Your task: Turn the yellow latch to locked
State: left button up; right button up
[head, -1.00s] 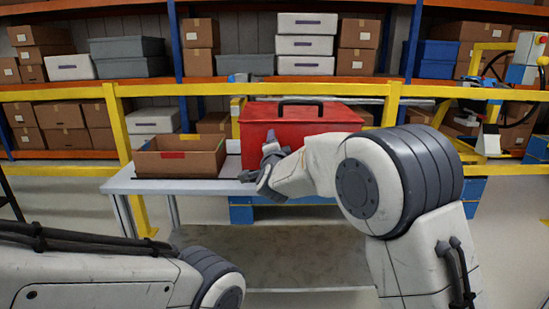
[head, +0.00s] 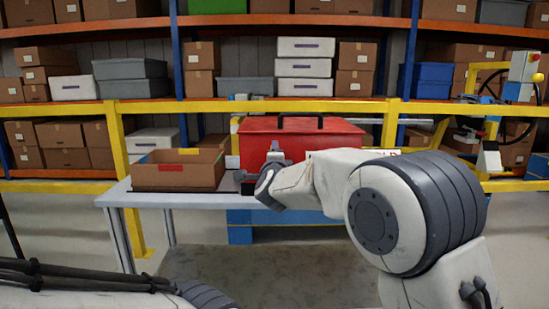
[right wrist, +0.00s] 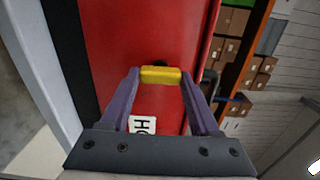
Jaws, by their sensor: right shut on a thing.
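The yellow latch (right wrist: 160,74) is a small bar on the red face of a toolbox-like case (head: 300,146). In the right wrist view my right gripper (right wrist: 159,76) has its two purple fingers on either end of the latch and is shut on it. The latch bar lies crosswise between the fingertips in that view. In the head view my right gripper (head: 273,154) is at the front left of the red case, and the latch is hidden there. My left gripper is out of view; only part of my left arm shows at the bottom left.
A white label (right wrist: 143,124) with partly hidden lettering is on the red face near the fingers. An open cardboard box (head: 178,176) stands left of the case on the grey table (head: 200,200). A yellow rail (head: 350,105) and loaded shelves are behind.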

jog(key=o, duration=1.4)
jog(key=shift+c, duration=0.2)
jog(key=s, duration=1)
jog(key=shift+s, duration=0.25)
